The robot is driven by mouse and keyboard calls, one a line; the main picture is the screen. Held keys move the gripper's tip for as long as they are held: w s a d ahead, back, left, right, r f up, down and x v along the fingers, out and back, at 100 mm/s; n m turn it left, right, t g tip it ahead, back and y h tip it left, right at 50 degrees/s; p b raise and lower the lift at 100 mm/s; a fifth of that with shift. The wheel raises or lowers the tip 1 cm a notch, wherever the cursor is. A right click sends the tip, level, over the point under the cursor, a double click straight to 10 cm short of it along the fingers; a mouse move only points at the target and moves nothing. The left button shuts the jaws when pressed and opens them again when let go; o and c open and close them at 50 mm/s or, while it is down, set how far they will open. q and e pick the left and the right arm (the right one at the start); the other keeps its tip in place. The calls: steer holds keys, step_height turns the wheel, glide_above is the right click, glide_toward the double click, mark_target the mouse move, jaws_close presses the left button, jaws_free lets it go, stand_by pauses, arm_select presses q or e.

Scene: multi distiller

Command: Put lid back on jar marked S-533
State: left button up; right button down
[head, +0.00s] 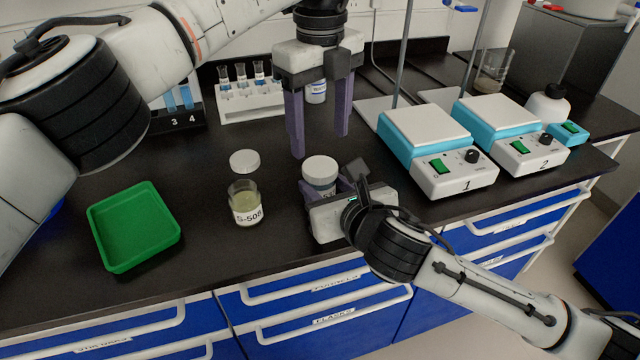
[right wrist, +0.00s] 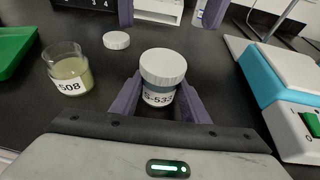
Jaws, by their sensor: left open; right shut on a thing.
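The jar marked S-533 (right wrist: 158,97) stands upright on the black bench with a white lid (right wrist: 163,66) on its top; lid (head: 320,169) and jar (head: 319,189) also show in the head view. I cannot tell how tightly the lid sits. My right gripper (right wrist: 160,108) is shut on this jar's sides, below the lid. My left gripper (head: 320,146) is open and empty, pointing down just behind and above the lid, apart from it. Its fingers show at the top of the right wrist view.
An open jar marked S-508 (head: 245,204) stands left, with a loose white lid (head: 244,161) behind it. A green tray (head: 134,258) is further left. A tube rack (head: 250,103) and labelled bottle (head: 316,93) stand behind. Hot plates (head: 455,178) stand right.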

mark_target(320, 166)
arm_select(q)
step_height(320, 166, down, 6)
steer(key=shift+r, duration=0.1)
stand_by(0.4)
steer(key=c, duration=1.1)
steer(key=m, duration=0.6)
steer(key=shift+m, duration=0.4)
steer(key=o, duration=1.2)
steer(key=shift+c, duration=0.2)
